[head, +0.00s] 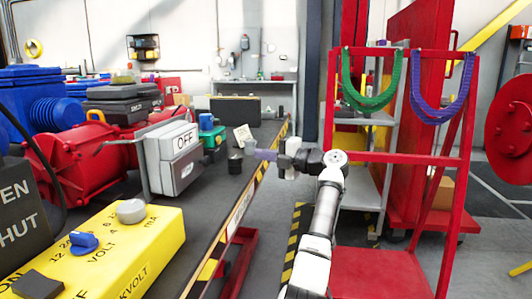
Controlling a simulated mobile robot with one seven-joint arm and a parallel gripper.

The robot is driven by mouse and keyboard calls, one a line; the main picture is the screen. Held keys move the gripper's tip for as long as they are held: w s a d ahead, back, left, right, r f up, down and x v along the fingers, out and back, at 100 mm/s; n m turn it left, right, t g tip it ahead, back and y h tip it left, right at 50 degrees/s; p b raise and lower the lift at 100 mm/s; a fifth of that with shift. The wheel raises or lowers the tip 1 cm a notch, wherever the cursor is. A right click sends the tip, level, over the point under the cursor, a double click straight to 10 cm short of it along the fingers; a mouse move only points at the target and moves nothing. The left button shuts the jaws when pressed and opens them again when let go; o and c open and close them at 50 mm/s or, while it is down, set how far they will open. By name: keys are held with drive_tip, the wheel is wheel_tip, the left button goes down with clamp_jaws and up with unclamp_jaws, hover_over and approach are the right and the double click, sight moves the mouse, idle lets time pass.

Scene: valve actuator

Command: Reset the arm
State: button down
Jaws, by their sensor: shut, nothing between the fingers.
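My gripper (262,154) is at the end of my white and dark arm, near the middle of the head view. A grey switch box marked OFF (175,155) with a lever handle stands further left on the bench, apart from the gripper.
A yellow voltmeter box (105,245) is at the front left. Red (75,155) and blue machines (40,95) stand behind it. A red cart (385,270) with green and purple slings stands right of my arm.

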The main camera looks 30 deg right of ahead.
drive_tip(key=shift+d, duration=0.35)
drive_tip(key=shift+r, duration=0.1)
